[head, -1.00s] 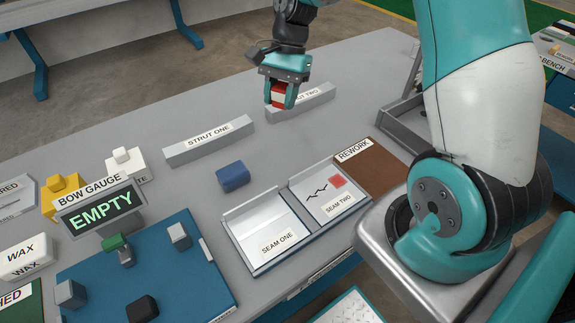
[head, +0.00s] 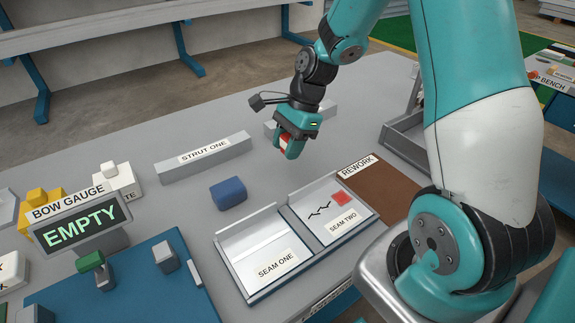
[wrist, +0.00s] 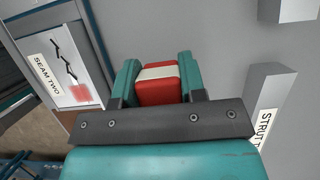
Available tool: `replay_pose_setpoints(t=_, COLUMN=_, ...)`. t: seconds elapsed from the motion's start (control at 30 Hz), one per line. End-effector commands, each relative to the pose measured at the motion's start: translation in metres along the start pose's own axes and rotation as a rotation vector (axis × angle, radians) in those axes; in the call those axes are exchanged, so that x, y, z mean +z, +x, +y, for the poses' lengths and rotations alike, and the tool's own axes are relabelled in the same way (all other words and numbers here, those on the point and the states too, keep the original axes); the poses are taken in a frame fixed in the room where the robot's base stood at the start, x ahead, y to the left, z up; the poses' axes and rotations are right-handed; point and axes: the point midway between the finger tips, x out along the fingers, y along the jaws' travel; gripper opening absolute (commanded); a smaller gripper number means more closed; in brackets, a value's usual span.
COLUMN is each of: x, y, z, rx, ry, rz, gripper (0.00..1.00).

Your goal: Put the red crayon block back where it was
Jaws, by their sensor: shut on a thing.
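My gripper (head: 290,147) is shut on the red crayon block (head: 284,139) and holds it above the grey table, behind the seam panels and in front of the strut two bar. In the wrist view the red block (wrist: 159,85) has a pale band and sits between both teal fingers. The seam two panel (head: 331,207) carries a black zigzag line and a red patch (head: 342,198). The seam one panel (head: 262,248) beside it looks blank apart from its label.
A blue block (head: 228,193) lies on the table left of the panels. The strut one bar (head: 204,157) stands behind it. The brown rework mat (head: 372,192) is right of the panels. The bow gauge sign (head: 82,226) reads EMPTY. White and yellow blocks stand at left.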

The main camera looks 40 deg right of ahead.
Motion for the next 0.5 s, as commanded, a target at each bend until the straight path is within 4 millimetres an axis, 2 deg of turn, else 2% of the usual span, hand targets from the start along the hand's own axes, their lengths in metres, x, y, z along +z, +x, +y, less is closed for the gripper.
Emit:
replay_pose_setpoints(t=0.23, x=-0.008, y=0.019, z=0.000, rx=0.001, ry=0.000, rz=0.000, gripper=0.12)
replay_pose_setpoints(t=0.4, x=-0.018, y=0.044, z=0.000, rx=0.003, ry=0.001, rz=-0.001, gripper=0.12)
replay_pose_setpoints(t=0.5, x=-0.021, y=0.051, z=0.000, rx=0.000, ry=-0.001, rz=0.000, gripper=0.12)
